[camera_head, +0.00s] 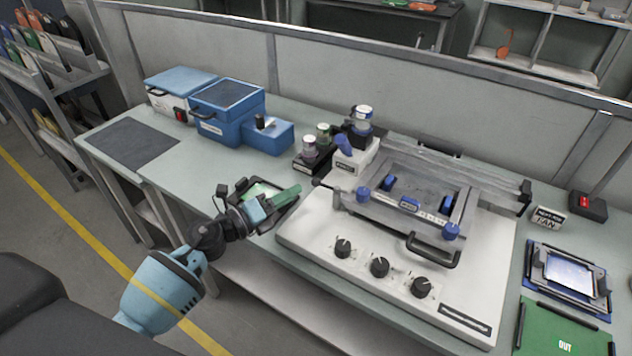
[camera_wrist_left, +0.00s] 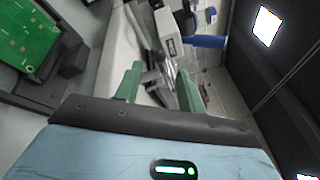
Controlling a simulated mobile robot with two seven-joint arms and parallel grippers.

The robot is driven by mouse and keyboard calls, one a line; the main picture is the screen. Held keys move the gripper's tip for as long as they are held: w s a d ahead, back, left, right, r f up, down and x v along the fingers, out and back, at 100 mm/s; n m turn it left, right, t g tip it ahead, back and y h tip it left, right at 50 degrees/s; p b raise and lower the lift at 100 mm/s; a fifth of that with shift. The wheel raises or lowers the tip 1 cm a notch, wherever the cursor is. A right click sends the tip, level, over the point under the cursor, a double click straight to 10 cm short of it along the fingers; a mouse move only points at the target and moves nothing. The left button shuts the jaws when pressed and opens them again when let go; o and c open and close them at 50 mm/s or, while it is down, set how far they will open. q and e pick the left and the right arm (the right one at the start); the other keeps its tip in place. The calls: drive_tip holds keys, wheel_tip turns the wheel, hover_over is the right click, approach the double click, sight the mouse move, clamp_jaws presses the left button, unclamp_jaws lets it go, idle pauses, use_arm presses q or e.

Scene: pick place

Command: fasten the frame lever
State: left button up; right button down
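The test fixture (camera_head: 300,235) is a white box with a metal frame (camera_head: 410,212) on top, fitted with blue knobs and a black front handle (camera_head: 432,252). A short lever with a black knob (camera_head: 317,183) sticks out at the frame's left side; I cannot tell whether it is the frame lever or whether it is fastened. My left gripper (camera_head: 285,196) is left of the fixture, apart from the lever. In the left wrist view its green fingers (camera_wrist_left: 160,88) stand apart with nothing between them, and part of the fixture shows beyond. My right gripper is not in view.
A green circuit board (camera_wrist_left: 28,38) in a black holder lies beneath my left gripper. Small bottles (camera_head: 310,147) stand behind the fixture's left side. Blue boxes (camera_head: 228,110) stand at the back left. A framed panel (camera_head: 568,270) and green OUT mat (camera_head: 540,335) lie at right.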

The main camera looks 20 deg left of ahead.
sight(317, 182)
use_arm(q)
drive_tip(key=shift+m, duration=0.3)
drive_tip(key=shift+x, duration=4.05)
drive_tip(key=shift+f, duration=0.1)
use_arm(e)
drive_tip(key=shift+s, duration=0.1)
use_arm(q)
clamp_jaws()
drive_tip(key=shift+f+b, duration=0.2)
drive_tip(key=shift+b, duration=0.1)
drive_tip(key=m+g+h+b, duration=0.2)
drive_tip(key=shift+w+f+h, duration=0.15)
drive_tip(key=shift+w+h, duration=0.15)
drive_tip(key=shift+w, duration=0.1)
drive_tip(key=shift+w+m+g+h+b, duration=0.1)
drive_tip(key=shift+m+g+h+b, duration=0.25)
drive_tip(key=shift+g, duration=0.15)
drive_tip(key=shift+d+r, duration=0.1)
drive_tip(key=shift+r, duration=0.25)
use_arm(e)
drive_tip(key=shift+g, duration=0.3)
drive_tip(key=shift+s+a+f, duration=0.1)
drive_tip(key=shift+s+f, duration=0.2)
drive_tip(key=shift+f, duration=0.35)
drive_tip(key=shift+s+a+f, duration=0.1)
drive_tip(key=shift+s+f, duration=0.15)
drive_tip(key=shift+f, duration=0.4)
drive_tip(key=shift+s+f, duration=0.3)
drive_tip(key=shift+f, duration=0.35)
